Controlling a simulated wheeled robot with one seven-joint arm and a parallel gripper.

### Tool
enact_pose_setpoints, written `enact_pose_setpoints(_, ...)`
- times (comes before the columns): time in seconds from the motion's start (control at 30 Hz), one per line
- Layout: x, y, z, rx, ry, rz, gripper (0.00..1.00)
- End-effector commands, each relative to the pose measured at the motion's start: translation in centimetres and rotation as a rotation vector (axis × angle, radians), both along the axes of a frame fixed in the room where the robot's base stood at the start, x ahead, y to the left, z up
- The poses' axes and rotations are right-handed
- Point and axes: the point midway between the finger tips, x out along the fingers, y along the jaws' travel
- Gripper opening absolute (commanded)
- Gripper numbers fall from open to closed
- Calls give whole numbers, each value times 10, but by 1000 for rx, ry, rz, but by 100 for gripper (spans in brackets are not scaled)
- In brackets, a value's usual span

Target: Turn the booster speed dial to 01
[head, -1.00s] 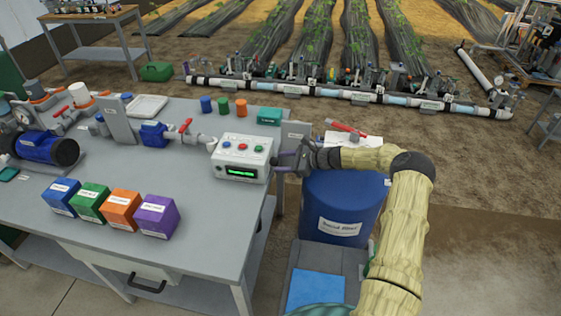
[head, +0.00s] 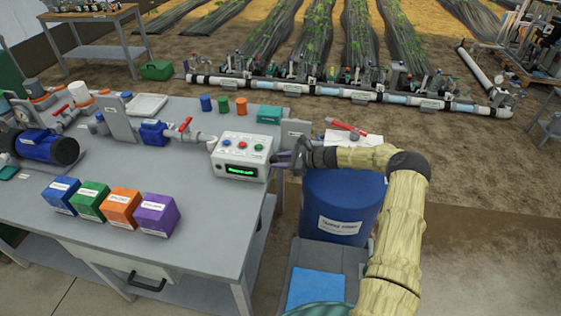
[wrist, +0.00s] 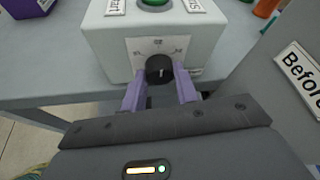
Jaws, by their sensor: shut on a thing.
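The booster control box (head: 241,156) stands on the grey bench near its right edge, with coloured buttons on top and a lit green display on its front. In the wrist view, the black dial (wrist: 159,69) sits on a white scale plate on the box side (wrist: 108,37), a pale mark on its face. My gripper (wrist: 160,82) is shut on the dial, one purple finger on each side. In the head view my gripper (head: 284,159) meets the right side of the box, and the dial is hidden there.
A blue barrel (head: 343,205) stands below my arm, right of the bench (head: 215,225). Blue, green, orange and purple (head: 156,215) boxes sit at the bench front. A valve with a red handle (head: 185,124) is left of the control box.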

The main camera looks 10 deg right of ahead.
Motion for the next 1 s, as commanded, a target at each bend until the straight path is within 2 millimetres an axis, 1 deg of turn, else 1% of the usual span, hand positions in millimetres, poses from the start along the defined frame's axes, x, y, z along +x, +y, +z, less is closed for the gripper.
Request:
enact_pose_setpoints(0.17,0,-1,-2,-22,-58,-2,7)
enact_pose_setpoints(0.37,-1,-1,-5,-70,-174,-3,7)
enact_pose_setpoints(1.0,-3,0,-12,-275,-673,-4,7)
